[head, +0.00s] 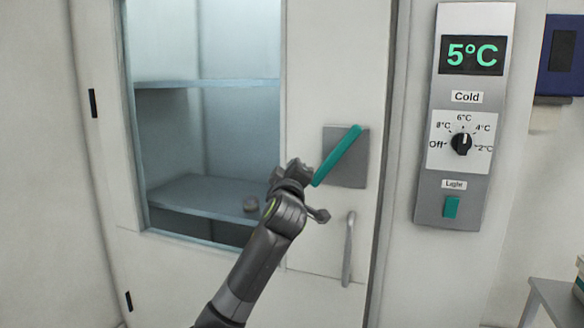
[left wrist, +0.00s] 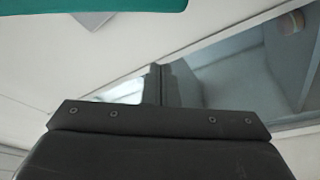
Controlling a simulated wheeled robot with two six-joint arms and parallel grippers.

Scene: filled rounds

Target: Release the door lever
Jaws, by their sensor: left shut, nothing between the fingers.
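The teal door lever (head: 338,154) is on a grey square plate (head: 350,173) on the white door. It slants, with its upper end to the right and its lower end to the left. My left gripper (head: 290,171) is at the lower left end of the lever, in front of the door beside the window. I cannot tell whether it touches the lever. In the left wrist view, its fingers (left wrist: 160,84) are shut with nothing between them, and the teal lever (left wrist: 110,10) crosses the top left. My right gripper is not in view.
A grey vertical handle (head: 348,250) is on the door below the plate. The door's window (head: 205,135) shows shelves inside. A control panel (head: 465,115) reading 5°C, with a dial and a light switch, is on the wall at right. A grey table (head: 552,290) stands at lower right.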

